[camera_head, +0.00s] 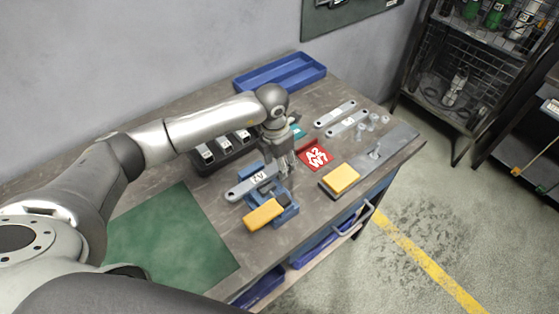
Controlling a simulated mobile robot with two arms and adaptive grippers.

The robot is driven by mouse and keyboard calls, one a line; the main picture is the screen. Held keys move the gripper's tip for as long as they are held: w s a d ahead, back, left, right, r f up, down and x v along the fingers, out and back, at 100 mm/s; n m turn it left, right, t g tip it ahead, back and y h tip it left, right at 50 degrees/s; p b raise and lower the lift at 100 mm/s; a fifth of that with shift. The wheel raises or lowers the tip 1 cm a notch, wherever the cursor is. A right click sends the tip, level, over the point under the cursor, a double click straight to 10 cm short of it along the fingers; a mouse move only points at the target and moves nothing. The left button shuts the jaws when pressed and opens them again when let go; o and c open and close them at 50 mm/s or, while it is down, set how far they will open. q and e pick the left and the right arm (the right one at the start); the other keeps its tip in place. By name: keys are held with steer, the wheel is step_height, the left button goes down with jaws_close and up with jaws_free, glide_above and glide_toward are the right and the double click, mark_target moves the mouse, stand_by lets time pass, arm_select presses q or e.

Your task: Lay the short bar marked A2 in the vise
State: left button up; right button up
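A blue vise (285,214) stands near the middle front of the workbench. A grey bar with a rounded end and a white label (258,179) lies at or across the vise's far side; its marking is too small to read surely. My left gripper (284,170) points down at the right end of this bar, over the vise. Its fingers partly hide that end, and I cannot tell whether they are closed on it or whether the bar rests in the jaws. A red card (315,155) reading A2 W7 lies to the right. My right gripper is not in view.
Two more labelled bars (335,114) lie at the back right near small clear cylinders. A yellow block (341,178) sits on a grey plate; another yellow piece (263,214) is at the vise. A black rack (222,152), blue tray (279,74) and bare green mat (170,239) surround them.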

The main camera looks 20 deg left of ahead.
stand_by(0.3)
arm_select(q)
step_height(320, 180, up, 12)
steer(key=s, duration=0.1)
steer(key=shift+a, duration=0.3)
steer(key=shift+f, duration=0.1)
stand_by(0.4)
